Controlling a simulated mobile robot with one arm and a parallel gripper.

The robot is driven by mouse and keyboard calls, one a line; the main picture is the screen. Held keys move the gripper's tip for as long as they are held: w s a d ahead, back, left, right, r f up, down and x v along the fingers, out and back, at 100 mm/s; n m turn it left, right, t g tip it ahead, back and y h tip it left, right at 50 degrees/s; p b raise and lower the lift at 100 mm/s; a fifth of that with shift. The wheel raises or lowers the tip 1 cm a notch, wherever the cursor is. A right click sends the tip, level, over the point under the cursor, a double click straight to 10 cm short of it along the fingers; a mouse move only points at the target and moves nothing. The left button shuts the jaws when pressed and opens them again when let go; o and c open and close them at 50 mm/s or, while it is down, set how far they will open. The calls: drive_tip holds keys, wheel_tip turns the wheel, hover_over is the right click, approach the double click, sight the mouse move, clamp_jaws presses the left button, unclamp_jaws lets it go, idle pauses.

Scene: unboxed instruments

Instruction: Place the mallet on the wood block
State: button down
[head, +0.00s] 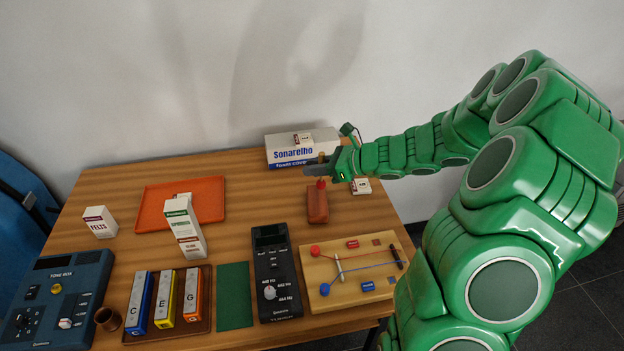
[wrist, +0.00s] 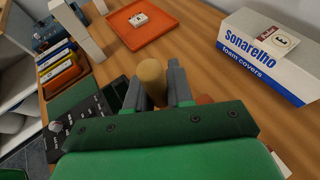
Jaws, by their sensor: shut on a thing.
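My gripper (head: 319,168) is shut on the mallet, over the back right of the table. The mallet's red head (head: 320,184) points down and its tan handle sticks up between the fingers. In the wrist view, the handle end (wrist: 152,75) shows between the two grey fingers of my gripper (wrist: 156,90). The wood block (head: 317,206) is a reddish-brown bar on the table, just below the mallet head. I cannot tell whether the head touches it. In the wrist view the block is mostly hidden behind my gripper.
A Sonarelho box (head: 300,148) stands behind my gripper, and a small white box (head: 361,186) to its right. A string board (head: 352,275) and a tuner (head: 276,275) lie in front. An orange tray (head: 152,209) and a tall carton (head: 185,229) are to the left.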

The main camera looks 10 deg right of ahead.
drive_tip(key=shift+w+f, duration=0.65)
drive_tip(key=shift+f, duration=0.65)
drive_tip(key=shift+w+f, duration=0.7)
drive_tip(key=shift+f, duration=0.65)
drive_tip(key=shift+w+f, duration=0.65)
drive_tip(key=shift+f, duration=0.65)
drive_tip(key=shift+f, duration=0.1)
drive_tip(key=c, duration=1)
unclamp_jaws()
